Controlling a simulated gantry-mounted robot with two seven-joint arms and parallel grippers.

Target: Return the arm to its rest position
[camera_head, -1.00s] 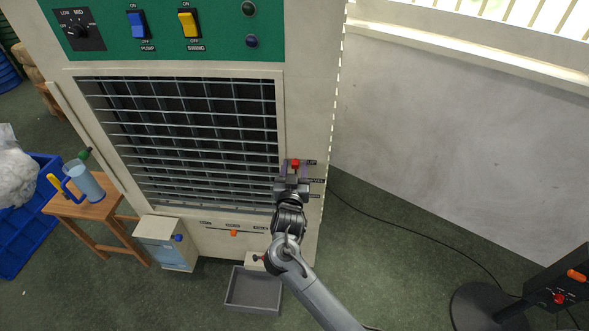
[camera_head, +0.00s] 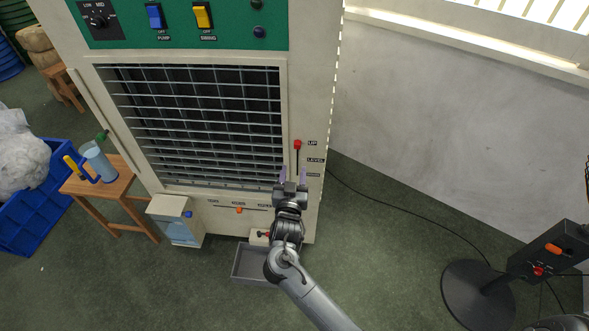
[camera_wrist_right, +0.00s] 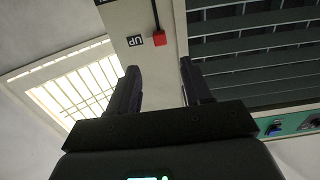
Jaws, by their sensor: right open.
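My right gripper (camera_head: 293,176) is open and empty in front of the lower right edge of the cooler's grille. Its two fingers also show apart in the right wrist view (camera_wrist_right: 160,85). The red lever knob (camera_head: 297,144) stands at the UP label on the cooler's right face strip, just above the gripper in the head view and apart from it. In the right wrist view the red knob (camera_wrist_right: 159,38) lies beyond the fingertips beside the UP label. My left gripper is not in view.
The cooler (camera_head: 190,125) fills the upper middle. A grey tray (camera_head: 240,277) lies on the floor below it. A stool (camera_head: 108,183) with a blue jug (camera_head: 97,160) and a blue crate (camera_head: 40,208) stand left. A black stand (camera_head: 477,288) is at right. Floor between is mostly clear.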

